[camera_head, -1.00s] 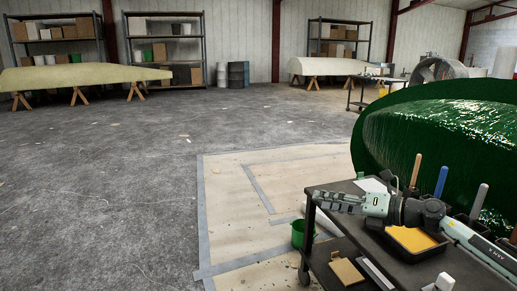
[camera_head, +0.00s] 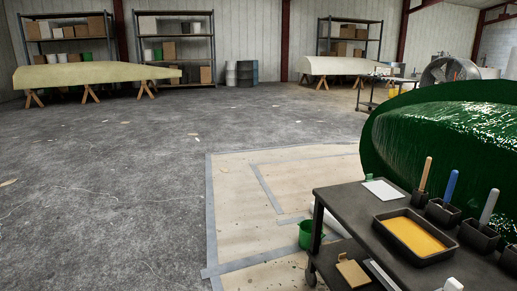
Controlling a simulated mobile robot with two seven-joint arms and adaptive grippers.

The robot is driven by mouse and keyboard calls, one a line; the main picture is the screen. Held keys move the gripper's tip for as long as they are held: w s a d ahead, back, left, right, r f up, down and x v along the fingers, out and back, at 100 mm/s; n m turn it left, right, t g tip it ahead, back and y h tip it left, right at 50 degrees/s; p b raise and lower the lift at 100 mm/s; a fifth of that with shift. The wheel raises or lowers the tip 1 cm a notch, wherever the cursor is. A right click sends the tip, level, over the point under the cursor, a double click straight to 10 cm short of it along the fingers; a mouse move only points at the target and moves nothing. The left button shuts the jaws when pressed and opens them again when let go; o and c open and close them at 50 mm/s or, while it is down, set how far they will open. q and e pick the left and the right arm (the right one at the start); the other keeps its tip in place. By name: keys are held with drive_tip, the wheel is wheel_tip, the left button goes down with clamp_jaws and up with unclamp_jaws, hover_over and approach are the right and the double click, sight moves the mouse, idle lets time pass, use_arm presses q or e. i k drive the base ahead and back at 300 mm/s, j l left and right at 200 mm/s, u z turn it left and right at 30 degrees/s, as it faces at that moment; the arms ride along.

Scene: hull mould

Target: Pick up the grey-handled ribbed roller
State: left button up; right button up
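The grey-handled ribbed roller (camera_head: 489,206) stands handle-up at the right of the dark cart, with its lower end hidden in a black holder (camera_head: 478,236). A blue-handled tool (camera_head: 450,186) and a wooden-handled tool (camera_head: 425,174) stand in similar holders to its left. Their working ends are hidden too. Neither of my grippers shows in the head view.
The cart top (camera_head: 345,201) also bears a black tray of yellow-orange liquid (camera_head: 413,236) and a white sheet (camera_head: 384,191). The green hull mould (camera_head: 440,135) rises close behind. A green bucket (camera_head: 306,235) stands left of the cart. Open floor lies to the left.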

sight(494, 193)
drive_tip(key=z, duration=1.45)
